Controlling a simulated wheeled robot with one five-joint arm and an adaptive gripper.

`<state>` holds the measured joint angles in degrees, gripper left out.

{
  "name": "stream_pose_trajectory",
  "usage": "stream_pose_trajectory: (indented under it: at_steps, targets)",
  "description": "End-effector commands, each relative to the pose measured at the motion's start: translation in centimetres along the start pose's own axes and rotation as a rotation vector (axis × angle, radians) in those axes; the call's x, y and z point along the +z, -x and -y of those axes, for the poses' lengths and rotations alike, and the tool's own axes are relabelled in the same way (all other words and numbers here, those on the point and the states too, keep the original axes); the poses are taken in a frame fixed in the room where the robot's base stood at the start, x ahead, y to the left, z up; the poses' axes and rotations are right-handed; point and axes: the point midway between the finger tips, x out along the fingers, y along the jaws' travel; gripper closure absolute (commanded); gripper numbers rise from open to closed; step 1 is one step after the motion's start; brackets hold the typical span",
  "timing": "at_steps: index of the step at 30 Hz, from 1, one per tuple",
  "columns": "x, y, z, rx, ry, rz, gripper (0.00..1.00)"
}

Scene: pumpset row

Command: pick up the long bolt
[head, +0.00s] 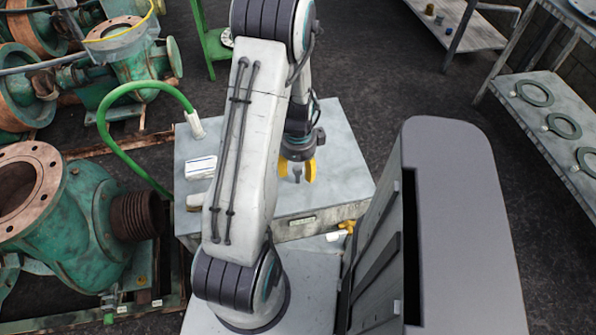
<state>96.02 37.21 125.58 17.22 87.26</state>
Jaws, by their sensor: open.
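My gripper (297,170) points down over the grey metal cabinet top (335,165), with its yellow fingers apart. A small dark grey bolt (297,174) shows in the gap between the fingers, looking upright with its head up. I take it to be the long bolt. I cannot tell whether either finger touches it, and its lower end is hard to make out. My arm hides the middle left of the cabinet top.
A white and blue box (200,167) and a white item (195,202) lie at the cabinet's left side. A green hose (135,88) arches in from the left. Green pumps (85,215) crowd the left. A bench with rings (562,126) stands at right. The cabinet top's right part is clear.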

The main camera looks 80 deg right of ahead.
Motion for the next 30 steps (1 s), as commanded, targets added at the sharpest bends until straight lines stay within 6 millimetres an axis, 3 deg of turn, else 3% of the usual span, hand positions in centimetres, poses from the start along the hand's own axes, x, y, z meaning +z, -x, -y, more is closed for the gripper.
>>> stream_pose_trajectory:
  at_steps: [3, 22, 30]
  targets:
    - [0.00, 0.01, 0.00, 0.000, 0.000, 0.000, 0.43]
    - [0.00, 0.04, 0.02, -0.001, 0.000, 0.000, 0.99]
    - [0.00, 0.03, 0.06, -0.002, 0.000, 0.000, 1.00]
